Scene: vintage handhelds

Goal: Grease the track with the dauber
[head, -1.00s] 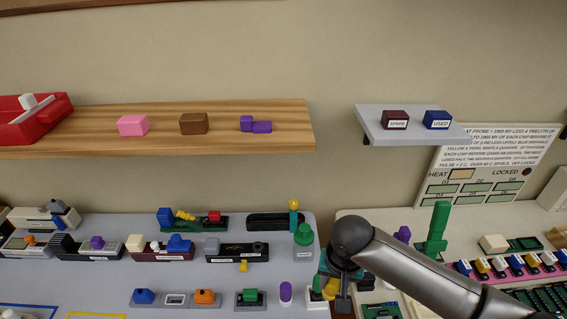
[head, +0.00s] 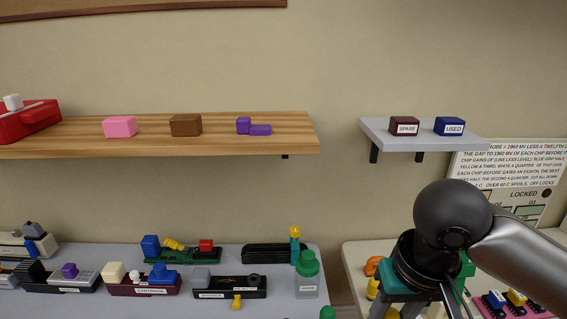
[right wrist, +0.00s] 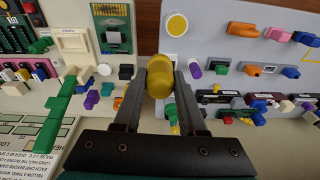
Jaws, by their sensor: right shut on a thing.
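My right gripper (right wrist: 160,76) is shut on a yellow, rounded cylinder (right wrist: 159,84) with a paler end, which looks like the dauber. It is held above the benches; the jaws are cut off or hidden in the head view. A long black slotted piece (head: 268,253), possibly the track, lies at the back of the grey bench, with a yellow-topped teal peg (head: 295,243) at its right end. A dark labelled unit (head: 222,288) with a yellow knob lies in front. A green-capped pot (head: 306,275) stands beside them. My left gripper is not in view.
Several small mechanisms stand on the grey bench (head: 310,255). A wooden shelf (head: 75,137) and a grey shelf (head: 395,139) hang above it. The white bench (head: 357,262) at right carries coloured parts. A gap separates the benches.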

